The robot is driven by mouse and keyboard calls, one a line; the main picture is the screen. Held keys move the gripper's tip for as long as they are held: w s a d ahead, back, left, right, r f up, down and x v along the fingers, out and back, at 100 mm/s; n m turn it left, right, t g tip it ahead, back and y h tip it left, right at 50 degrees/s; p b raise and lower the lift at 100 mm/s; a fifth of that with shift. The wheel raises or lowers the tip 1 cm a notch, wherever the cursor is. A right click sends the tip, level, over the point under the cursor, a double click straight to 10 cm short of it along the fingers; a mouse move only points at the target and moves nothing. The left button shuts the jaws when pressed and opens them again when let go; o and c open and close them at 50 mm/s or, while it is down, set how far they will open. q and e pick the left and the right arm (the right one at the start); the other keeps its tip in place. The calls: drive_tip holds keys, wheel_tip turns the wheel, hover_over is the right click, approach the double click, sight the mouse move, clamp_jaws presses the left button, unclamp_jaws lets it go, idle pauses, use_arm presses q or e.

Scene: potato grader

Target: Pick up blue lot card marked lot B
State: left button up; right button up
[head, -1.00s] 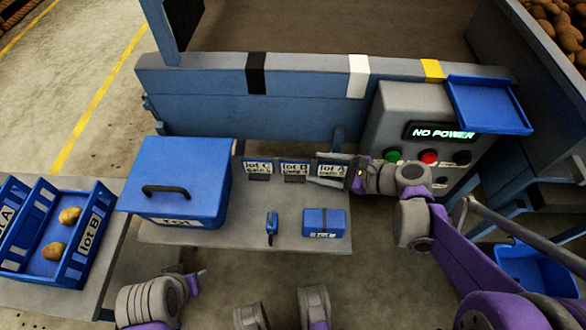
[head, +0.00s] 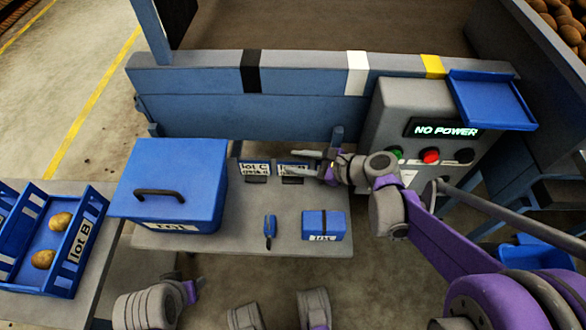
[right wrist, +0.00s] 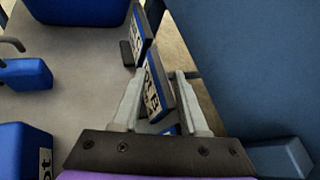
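The blue lot B card (head: 293,168) stands in a dark holder at the back of the grey shelf, just right of the lot C card (head: 255,168). My right gripper (head: 308,161) reaches in from the right and partly covers it. In the right wrist view the lot B card (right wrist: 157,84) stands between the two fingers of my right gripper (right wrist: 160,75). Gaps show beside the card, so the fingers look open. The lot A card is hidden behind the right gripper in the head view. My left arm shows at the bottom left, its fingers not clear.
A lidded blue box (head: 170,185) stands left on the shelf. A small blue-handled tool (head: 269,230) and a blue box (head: 323,225) lie in front of the cards. A grey control box (head: 425,110) reads NO POWER. A blue crate (head: 85,240) holds two potatoes.

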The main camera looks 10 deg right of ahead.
clamp_jaws()
idle(1.1)
